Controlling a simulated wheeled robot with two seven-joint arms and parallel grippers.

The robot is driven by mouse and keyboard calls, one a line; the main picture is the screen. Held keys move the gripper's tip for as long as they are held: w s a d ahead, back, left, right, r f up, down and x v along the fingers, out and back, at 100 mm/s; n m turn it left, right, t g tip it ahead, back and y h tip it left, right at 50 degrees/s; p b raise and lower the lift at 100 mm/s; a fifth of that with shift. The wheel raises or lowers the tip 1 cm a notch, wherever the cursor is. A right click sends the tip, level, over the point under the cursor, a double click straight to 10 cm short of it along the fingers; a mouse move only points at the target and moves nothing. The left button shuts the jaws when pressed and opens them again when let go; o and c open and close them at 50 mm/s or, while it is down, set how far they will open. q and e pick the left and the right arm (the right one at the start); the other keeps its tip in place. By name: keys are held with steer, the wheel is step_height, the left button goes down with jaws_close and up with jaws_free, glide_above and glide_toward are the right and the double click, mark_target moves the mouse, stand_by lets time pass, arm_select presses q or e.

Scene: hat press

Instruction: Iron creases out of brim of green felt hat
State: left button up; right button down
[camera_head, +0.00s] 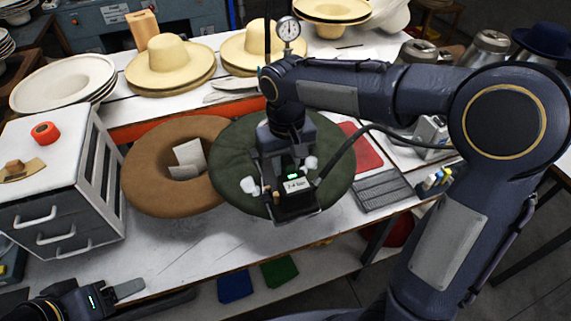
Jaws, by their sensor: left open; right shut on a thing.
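The green felt hat (232,150) lies on the white workbench in the middle of the view. Its brim shows as a wide dark green disc, and its middle is hidden by my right arm. My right gripper (285,172) is over the hat, shut on a dark iron (290,202) with a small lit display. The iron is at the near part of the brim; whether it touches the felt cannot be told. My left gripper (125,291) is low at the left, open and empty, in front of the bench edge and away from the hat.
A brown felt hat (150,180) lies beside the green one on the left. A white drawer cabinet (60,185) stands at the left. A metal rack (382,190) and red pad (362,150) are right of the hat. A hose runs from the iron. Straw hats (170,62) line the back.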

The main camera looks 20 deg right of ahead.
steer(key=shift+w+r+p, duration=0.1)
steer(key=shift+r+p, duration=2.15)
steer(key=shift+r, duration=0.75)
